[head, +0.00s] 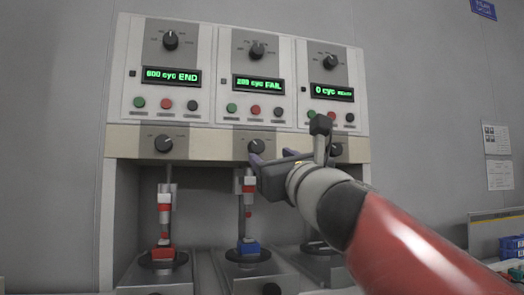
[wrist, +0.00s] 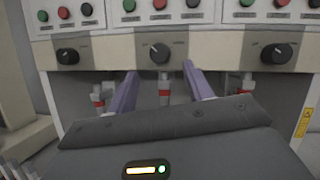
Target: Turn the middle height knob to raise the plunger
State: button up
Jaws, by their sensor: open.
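The middle height knob (head: 256,146) is a dark round dial on the beige strip below the middle panel. In the wrist view the knob (wrist: 159,52) shows between and just above my two purple fingertips, with a light pointer mark. My gripper (head: 272,157) is open and empty, close in front of the strip near the knob; the wrist view shows the fingers (wrist: 160,72) spread apart. I see no clear contact with the knob. The middle plunger (head: 249,185), with a red and white section, hangs below the strip above a blue block (head: 248,246) on a round dark stand.
Similar knobs sit left (head: 163,144) and right (head: 337,150) on the strip. The middle display (head: 256,84) reads FAIL, the left END. Green, red and dark buttons (head: 255,110) line the panels above. A left plunger (head: 165,207) stands over a red block. My arm covers part of the right station.

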aim_at(259, 147)
jog(key=p+x, duration=0.1)
jog(key=x, duration=0.5)
jog(key=shift+w, duration=0.1)
jog(key=shift+c, duration=0.3)
jog(key=c, duration=0.9)
jog(key=shift+r+n+y+p, duration=0.25)
jog(key=shift+n+y+p, duration=0.05)
jog(key=shift+n+p, duration=0.35)
jog(key=n+g+y, duration=0.1)
jog(key=n, duration=0.2)
jog(key=shift+g+p, duration=0.3)
jog(key=shift+p, duration=0.1)
jog(key=shift+f, duration=0.1)
jog(key=o, duration=1)
jog(key=shift+c, duration=0.2)
